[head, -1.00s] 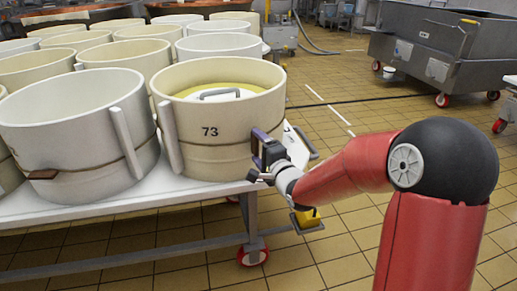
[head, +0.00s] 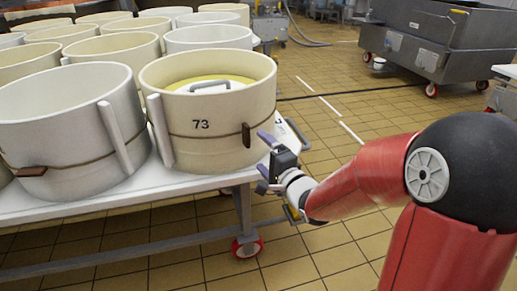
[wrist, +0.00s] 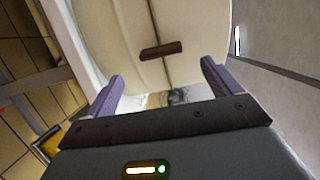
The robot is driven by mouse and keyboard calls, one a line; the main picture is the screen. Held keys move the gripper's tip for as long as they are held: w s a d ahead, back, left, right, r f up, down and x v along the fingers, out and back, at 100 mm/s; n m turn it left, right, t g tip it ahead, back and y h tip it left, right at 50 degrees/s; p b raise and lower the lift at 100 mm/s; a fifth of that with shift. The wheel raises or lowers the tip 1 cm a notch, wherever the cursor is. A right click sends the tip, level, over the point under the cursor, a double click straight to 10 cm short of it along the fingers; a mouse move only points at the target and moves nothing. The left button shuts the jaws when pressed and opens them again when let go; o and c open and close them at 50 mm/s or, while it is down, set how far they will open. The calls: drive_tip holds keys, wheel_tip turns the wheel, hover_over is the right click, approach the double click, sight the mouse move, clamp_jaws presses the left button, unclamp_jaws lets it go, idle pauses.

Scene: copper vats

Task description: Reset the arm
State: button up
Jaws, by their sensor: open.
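My gripper (head: 266,157) is at the right side of the cream vat marked 73 (head: 215,148), just off its wall. Its purple fingers are apart with nothing between them. In the wrist view my gripper (wrist: 162,82) points at the vat wall (wrist: 190,25), where a brown wooden toggle (wrist: 161,50) sits on a dark band. The same toggle (head: 246,136) shows in the head view, to the left of the fingers. My red arm reaches in from the right.
The vat stands on a white wheeled table (head: 185,182) with several other cream vats (head: 68,125) close around it. A grey metal cart (head: 435,40) stands at the back right. The tiled floor (head: 330,85) between is open.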

drive_tip(key=shift+s, duration=0.1)
drive_tip(key=s+d+r+n+g+h, duration=0.2)
drive_tip(key=s+d+n+g+h, duration=0.1)
drive_tip(key=s+d+n+h, duration=0.5)
drive_tip(key=s+d+n+g, duration=0.2)
drive_tip(key=s+g, duration=0.1)
drive_tip(key=s, duration=0.6)
drive_tip(key=s+d+n+g+h, duration=0.1)
drive_tip(key=s+d+n+g, duration=0.1)
drive_tip(key=s, duration=0.8)
drive_tip(key=shift+d+f+g, duration=0.4)
drive_tip(key=shift+d+g, duration=0.45)
drive_tip(key=shift+g, duration=0.05)
